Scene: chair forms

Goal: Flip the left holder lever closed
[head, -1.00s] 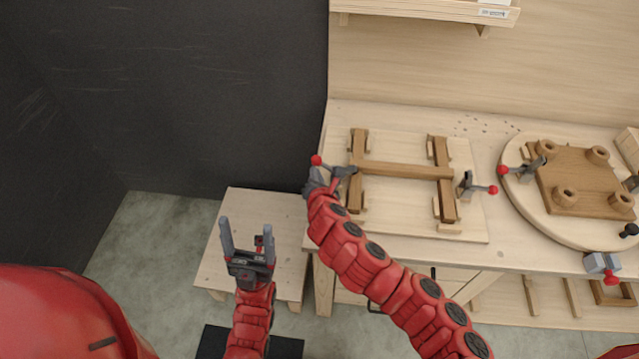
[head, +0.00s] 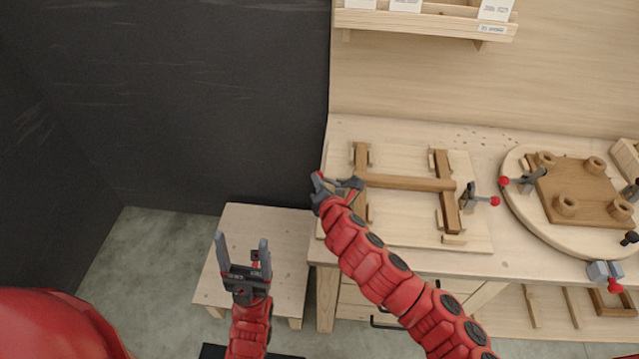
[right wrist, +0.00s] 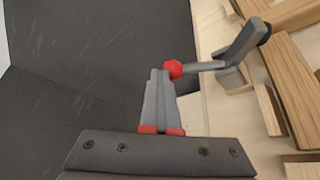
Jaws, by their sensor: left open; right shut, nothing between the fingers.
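The left holder lever (head: 345,183) is a grey toggle with a red ball knob at the left edge of the wooden board. In the right wrist view its arm (right wrist: 204,66) reaches out away from the board, the red knob (right wrist: 174,69) at its left end. My right gripper (head: 319,188) is shut and empty at the knob. In the right wrist view its fingertips (right wrist: 158,73) are beside the knob; whether they touch it I cannot tell. The gripper partly hides the lever in the head view. My left gripper (head: 243,242) is open and empty above the low side table.
The board (head: 410,228) carries a brown H-shaped frame (head: 405,182) and a right holder lever (head: 477,197). A round turntable (head: 530,217) with a brown seat and more clamps is at the right. A dark wall (head: 220,100) stands left of the workbench.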

